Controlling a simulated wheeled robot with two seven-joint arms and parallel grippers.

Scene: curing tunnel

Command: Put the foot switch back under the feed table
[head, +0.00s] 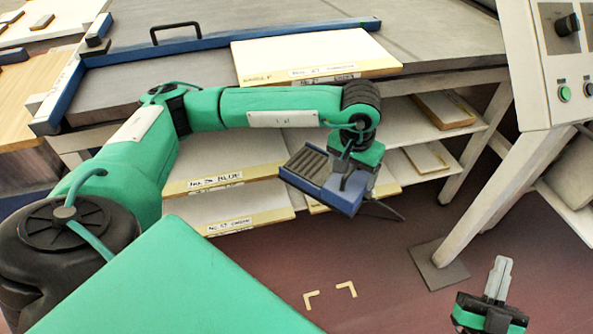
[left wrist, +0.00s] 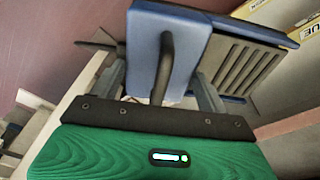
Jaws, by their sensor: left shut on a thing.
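The foot switch (head: 308,167) is a blue box with a dark ribbed pedal. My left gripper (head: 350,184) is shut on it and holds it in the air, tilted, in front of the shelves under the table. In the left wrist view, the foot switch (left wrist: 262,66) has a dark bar that runs down between the fingers of my left gripper (left wrist: 162,88). A dark cable stub sticks out of its side. The grey-topped feed table (head: 450,35) spans the back. My right gripper (head: 496,281) is at the lower right, its fingers together and empty.
Pale corner marks (head: 330,295) lie on the reddish floor below the foot switch, with clear floor around them. Labelled boards (head: 225,180) fill the shelves. A table leg (head: 478,185) on a dark foot plate (head: 438,264) and a control panel (head: 545,65) stand at the right.

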